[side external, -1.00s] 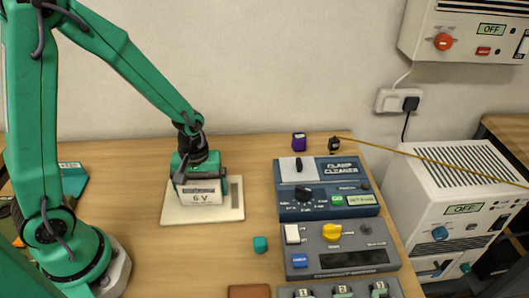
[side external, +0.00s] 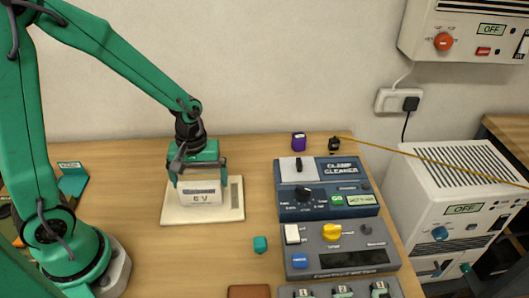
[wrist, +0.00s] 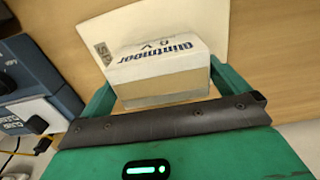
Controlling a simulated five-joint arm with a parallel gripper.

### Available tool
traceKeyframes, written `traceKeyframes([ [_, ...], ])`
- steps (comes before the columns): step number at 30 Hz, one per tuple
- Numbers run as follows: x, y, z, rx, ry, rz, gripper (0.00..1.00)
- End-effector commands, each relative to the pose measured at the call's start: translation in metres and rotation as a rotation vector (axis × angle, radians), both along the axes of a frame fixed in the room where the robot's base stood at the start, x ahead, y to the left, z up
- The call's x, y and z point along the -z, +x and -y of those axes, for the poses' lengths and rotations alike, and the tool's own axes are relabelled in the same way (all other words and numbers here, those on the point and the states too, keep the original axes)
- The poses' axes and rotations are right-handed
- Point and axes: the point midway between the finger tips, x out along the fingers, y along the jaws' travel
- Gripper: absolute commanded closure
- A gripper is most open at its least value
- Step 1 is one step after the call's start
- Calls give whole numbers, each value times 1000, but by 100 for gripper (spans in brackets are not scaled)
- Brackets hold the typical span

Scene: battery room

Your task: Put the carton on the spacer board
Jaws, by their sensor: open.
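The carton (side external: 200,198), a small white and tan box marked "6 V", sits on the cream spacer board (side external: 180,216) and looks flat and upright. My gripper (side external: 199,183) is open above it, with its fingers on either side of the carton's upper part. In the wrist view the carton (wrist: 160,72) lies between the green fingers of my gripper (wrist: 152,82), with the board (wrist: 195,22) beneath it. Whether a finger still touches the carton I cannot tell.
A blue clamp cleaner box (side external: 325,207) and a grey control box (side external: 338,247) stand to the right. A purple item (side external: 298,141) stands at the back.

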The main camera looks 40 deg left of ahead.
Motion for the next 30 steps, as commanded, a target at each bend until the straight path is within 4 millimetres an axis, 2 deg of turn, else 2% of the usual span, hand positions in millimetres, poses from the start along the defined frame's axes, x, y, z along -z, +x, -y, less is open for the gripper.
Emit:
traceKeyframes([
  [16,-75,1,0,0,0,3,0],
  [22,-87,0,0,0,0,1,0],
  [30,-89,0,0,0,0,0,0],
])
